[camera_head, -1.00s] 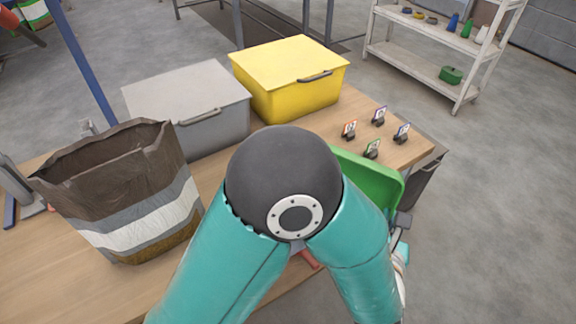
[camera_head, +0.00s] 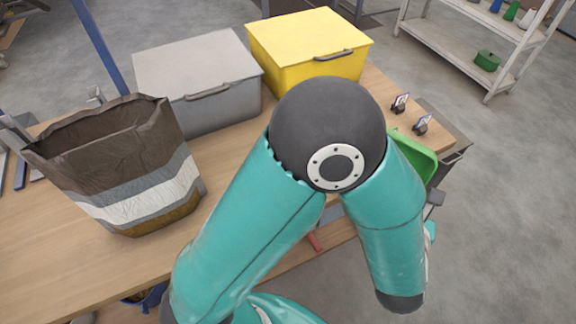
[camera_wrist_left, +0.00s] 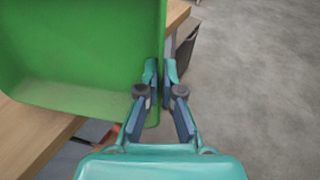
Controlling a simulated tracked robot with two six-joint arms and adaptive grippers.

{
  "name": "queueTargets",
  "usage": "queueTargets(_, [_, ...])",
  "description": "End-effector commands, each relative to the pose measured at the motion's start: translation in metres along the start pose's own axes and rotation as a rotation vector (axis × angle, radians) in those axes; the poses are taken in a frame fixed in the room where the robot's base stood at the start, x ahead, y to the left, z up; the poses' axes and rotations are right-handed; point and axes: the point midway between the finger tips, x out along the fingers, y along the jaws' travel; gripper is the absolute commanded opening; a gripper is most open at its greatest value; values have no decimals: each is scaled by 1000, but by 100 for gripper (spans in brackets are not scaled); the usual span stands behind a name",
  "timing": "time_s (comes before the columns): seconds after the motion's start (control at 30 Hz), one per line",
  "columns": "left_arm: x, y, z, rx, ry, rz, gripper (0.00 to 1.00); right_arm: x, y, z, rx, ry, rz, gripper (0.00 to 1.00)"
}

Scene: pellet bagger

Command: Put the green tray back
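The green tray (camera_head: 420,160) shows at the table's right end in the head view, mostly hidden behind my left arm. In the left wrist view the green tray (camera_wrist_left: 80,50) fills the upper left, with its inner floor and near wall visible. My left gripper (camera_wrist_left: 162,78) has its two fingers on either side of the tray's right wall, closed on it near the corner. In the head view my arm hides these fingers. I cannot tell whether the tray touches the table. My right gripper is not in view.
A yellow lidded box (camera_head: 300,75) and a grey lidded box (camera_head: 215,110) stand at the table's back. An open paper bag (camera_head: 130,180) stands at the left. Small card stands (camera_head: 421,125) sit near the right edge. A white shelf (camera_head: 460,45) stands beyond on the floor.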

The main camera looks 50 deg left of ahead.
Motion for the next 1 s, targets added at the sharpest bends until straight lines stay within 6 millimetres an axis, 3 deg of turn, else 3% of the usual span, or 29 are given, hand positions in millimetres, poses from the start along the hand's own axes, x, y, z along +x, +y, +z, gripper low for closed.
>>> queueTargets(0.17, [17,56,34,-65,143,181,0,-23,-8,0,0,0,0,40])
queueTargets(0.23, [22,90,48,-104,257,270,0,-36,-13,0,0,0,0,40])
queueTargets(0.3, [23,124,58,-144,393,333,0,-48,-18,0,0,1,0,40])
queueTargets(0.43, [16,164,65,-179,630,363,0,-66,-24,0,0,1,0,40])
queueTargets(0.67, [-1,194,86,-165,969,302,0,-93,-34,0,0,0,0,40])
queueTargets(0.83, [-10,197,113,-120,1167,243,0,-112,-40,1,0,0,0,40])
queueTargets(1.0, [-12,196,126,-89,1254,214,0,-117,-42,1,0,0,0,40])
